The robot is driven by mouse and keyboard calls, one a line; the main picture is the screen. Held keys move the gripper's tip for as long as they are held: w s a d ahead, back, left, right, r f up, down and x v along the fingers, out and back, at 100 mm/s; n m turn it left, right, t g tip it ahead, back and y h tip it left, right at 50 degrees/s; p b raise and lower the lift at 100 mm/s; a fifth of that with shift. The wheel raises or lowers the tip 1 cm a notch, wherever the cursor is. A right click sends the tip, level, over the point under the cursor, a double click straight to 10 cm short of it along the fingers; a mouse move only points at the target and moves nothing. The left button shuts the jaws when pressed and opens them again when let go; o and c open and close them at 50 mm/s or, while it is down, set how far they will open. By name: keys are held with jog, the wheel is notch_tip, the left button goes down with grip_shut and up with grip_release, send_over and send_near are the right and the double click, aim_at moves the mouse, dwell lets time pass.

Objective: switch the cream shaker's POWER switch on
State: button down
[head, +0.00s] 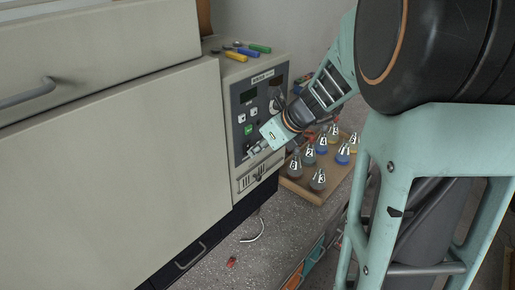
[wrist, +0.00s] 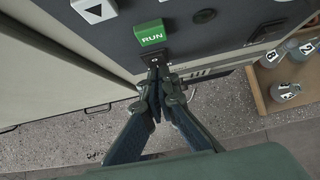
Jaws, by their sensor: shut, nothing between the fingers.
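The cream shaker (head: 150,150) stands at the left with a dark control panel (head: 240,118) on its front right. In the wrist view the green RUN button (wrist: 150,32) is on the panel. Just below it is a small black switch (wrist: 154,54), partly covered by my fingertips; its label and position are not readable. My gripper (head: 250,153) is shut and empty in front of the lower panel. In the wrist view its fingertips (wrist: 156,65) are at the switch's lower edge. I cannot tell whether they touch it.
A wooden tray (head: 290,188) with several numbered flasks stands right of the shaker, below my arm. Coloured pens (head: 258,48) lie on top of the shaker. A white curved piece (head: 254,232) and a small red item (head: 232,262) lie on the speckled bench (head: 215,255).

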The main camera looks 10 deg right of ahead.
jog(key=shift+w+a+f, duration=0.2)
jog(key=shift+f, duration=0.05)
jog(key=shift+r, duration=0.3)
jog(key=shift+r+p, duration=0.8)
jog(key=shift+p, duration=0.2)
jog(key=shift+f, duration=0.1)
